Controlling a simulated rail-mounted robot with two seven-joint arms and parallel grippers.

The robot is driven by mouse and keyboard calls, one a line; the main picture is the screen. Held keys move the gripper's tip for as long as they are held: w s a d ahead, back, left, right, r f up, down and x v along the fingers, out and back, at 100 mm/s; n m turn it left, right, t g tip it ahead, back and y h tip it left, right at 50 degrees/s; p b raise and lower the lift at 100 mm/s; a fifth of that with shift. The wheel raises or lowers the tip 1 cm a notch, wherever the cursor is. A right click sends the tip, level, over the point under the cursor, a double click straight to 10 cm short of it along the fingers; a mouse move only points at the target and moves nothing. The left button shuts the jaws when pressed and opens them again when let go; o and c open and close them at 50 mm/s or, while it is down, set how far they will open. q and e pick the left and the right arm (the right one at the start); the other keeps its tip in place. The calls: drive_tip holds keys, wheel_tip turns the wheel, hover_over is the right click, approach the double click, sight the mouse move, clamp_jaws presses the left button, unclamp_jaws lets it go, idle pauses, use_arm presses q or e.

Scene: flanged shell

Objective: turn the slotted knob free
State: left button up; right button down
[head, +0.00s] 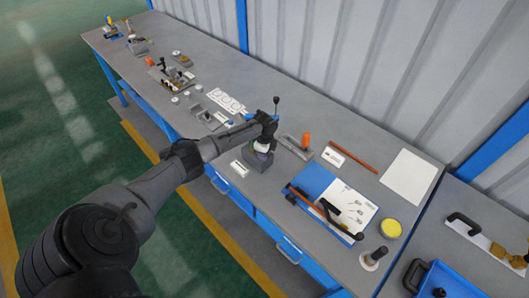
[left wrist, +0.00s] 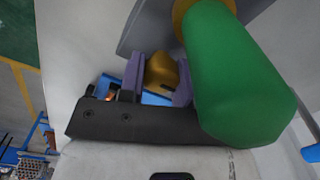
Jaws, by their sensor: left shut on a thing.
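My left gripper (head: 263,146) is at a dark grey block (head: 257,161) on the bench in the head view, and hides much of what is there. In the left wrist view, the purple fingers of my left gripper (left wrist: 160,83) are on either side of a brass-yellow knob (left wrist: 162,70) and shut on it. No slot on the knob can be made out. A large green cylinder (left wrist: 236,80) with a yellow collar stands close beside the fingers and covers part of the right one. A grey slab (left wrist: 140,25) lies behind them. My right gripper is not in view.
A black ball-topped rod (head: 276,106) rises just behind the gripper. To the right are an orange-handled tool (head: 305,141), a blue board (head: 313,180) with tools, a white sheet (head: 409,177) and a yellow disc (head: 391,228). Several small parts line the bench to the left.

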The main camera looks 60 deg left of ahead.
use_arm(q)
drive_tip(key=o, duration=0.9)
drive_tip(key=shift+r, duration=0.1)
drive_tip(key=shift+r+p, duration=0.3)
drive_tip(key=shift+r, duration=6.55)
